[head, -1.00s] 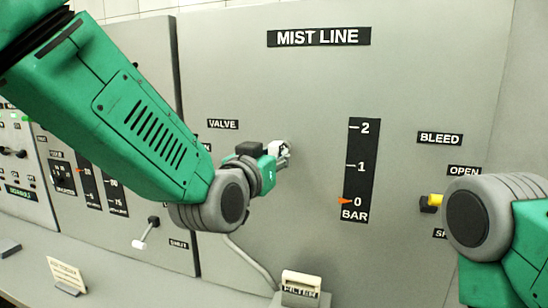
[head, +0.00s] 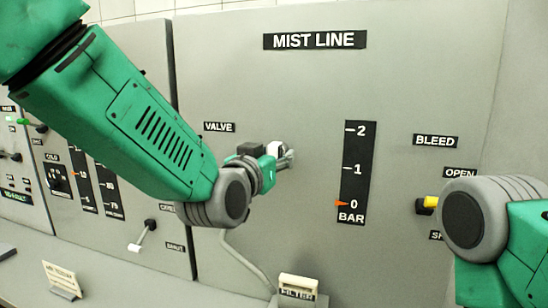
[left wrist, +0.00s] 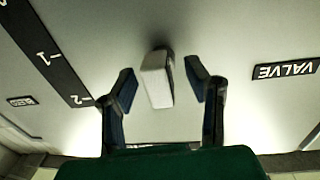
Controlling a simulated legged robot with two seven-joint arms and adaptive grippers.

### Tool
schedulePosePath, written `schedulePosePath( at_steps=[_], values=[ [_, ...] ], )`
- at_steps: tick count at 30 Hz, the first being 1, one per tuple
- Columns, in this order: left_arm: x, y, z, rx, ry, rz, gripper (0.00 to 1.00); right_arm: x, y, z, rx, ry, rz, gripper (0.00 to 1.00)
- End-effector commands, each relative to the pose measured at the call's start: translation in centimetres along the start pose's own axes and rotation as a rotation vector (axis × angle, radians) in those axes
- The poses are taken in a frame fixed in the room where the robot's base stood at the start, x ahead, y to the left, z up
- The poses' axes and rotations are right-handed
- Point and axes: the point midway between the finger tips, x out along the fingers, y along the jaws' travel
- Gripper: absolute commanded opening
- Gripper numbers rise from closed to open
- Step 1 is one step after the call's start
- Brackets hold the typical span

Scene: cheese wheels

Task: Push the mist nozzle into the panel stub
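A white block-shaped handle (left wrist: 157,78) sticks out from the grey panel beside the VALVE label; it also shows small in the head view (head: 276,149). My left gripper (left wrist: 160,88) is open around it, with one dark finger on each side and a gap to each. In the head view my left gripper (head: 284,160) is at the panel, right of the VALVE label. My right arm comes in at the right edge, but its gripper does not show. I cannot make out a mist nozzle or a panel stub for certain.
The MIST LINE panel (head: 300,100) stands upright, with a BAR gauge (head: 353,172) right of my left gripper. A yellow-and-black bleed handle (head: 428,203) is beside my right arm. A grey hose (head: 247,262) runs down to the FILTER block (head: 298,287). A white-tipped lever (head: 143,236) is left.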

Motion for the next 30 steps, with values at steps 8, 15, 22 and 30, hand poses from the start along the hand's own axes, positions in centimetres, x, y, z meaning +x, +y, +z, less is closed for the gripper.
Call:
schedulePosePath(
  at_steps=[8,15,22,30],
  values=[
    [-0.6,0.0,-0.1,0.000,0.000,0.000,0.43,-0.1,0.0,0.3,0.000,0.002,0.000,0.40],
    [-5.0,0.0,0.0,0.001,-0.001,-0.001,0.43,-0.1,0.0,0.3,0.000,0.003,0.000,0.40],
    [-9.5,0.0,0.1,0.000,-0.001,0.000,0.43,-0.1,0.0,0.2,0.000,0.002,0.000,0.40],
    [-11.7,0.0,0.1,0.000,-0.001,0.000,0.43,-0.1,0.0,0.2,0.000,0.002,0.000,0.40]
  ],
)
